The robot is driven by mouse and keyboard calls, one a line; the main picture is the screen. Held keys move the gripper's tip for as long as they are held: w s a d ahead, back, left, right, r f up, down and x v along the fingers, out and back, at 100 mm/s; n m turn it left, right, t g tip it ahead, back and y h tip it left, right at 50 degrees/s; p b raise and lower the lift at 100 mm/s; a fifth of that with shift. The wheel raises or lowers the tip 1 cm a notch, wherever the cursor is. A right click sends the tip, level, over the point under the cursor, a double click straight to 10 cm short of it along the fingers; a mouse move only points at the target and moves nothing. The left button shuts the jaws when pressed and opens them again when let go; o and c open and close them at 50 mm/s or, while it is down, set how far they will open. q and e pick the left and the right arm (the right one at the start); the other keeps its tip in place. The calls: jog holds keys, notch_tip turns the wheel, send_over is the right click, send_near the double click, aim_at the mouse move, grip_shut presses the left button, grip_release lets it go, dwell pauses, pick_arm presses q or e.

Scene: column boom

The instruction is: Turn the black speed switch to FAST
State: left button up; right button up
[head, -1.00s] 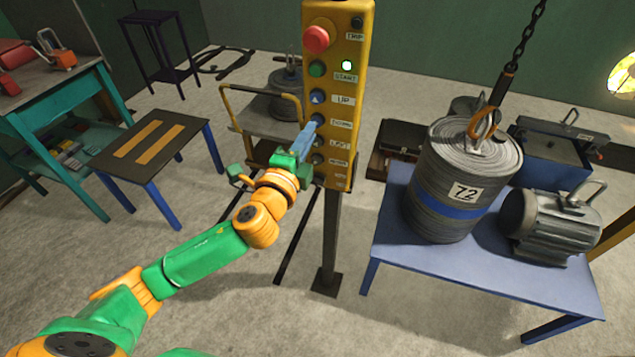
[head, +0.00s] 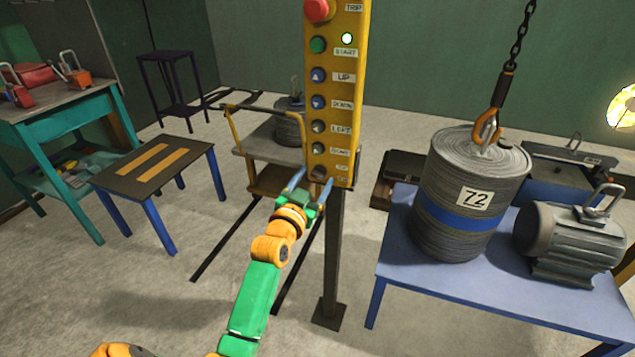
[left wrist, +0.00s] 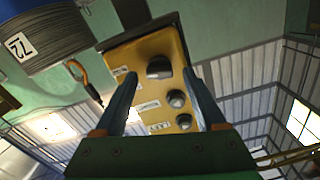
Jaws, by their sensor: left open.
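The black speed switch (head: 319,173) is the lowest control on the yellow control box (head: 345,110). In the left wrist view the black knob (left wrist: 159,67) shows in the gap between the two fingers, near the dark end of the box. My left gripper (head: 307,184) is open, with its blue fingers just in front of and beside the bottom of the box. In the left wrist view the left gripper (left wrist: 160,75) points at the knob; I cannot tell whether a finger touches it. The small label by the switch is unreadable. My right gripper is not in view.
A wire drum marked 72 (head: 445,190) with a hook and chain stands on the blue table (head: 410,265) at right, beside a motor (head: 570,240). A trolley (head: 245,145) stands behind.

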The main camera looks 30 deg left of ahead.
pick_arm(q)
jog(key=shift+r, duration=0.1)
jog(key=shift+w, duration=0.1)
grip_shut()
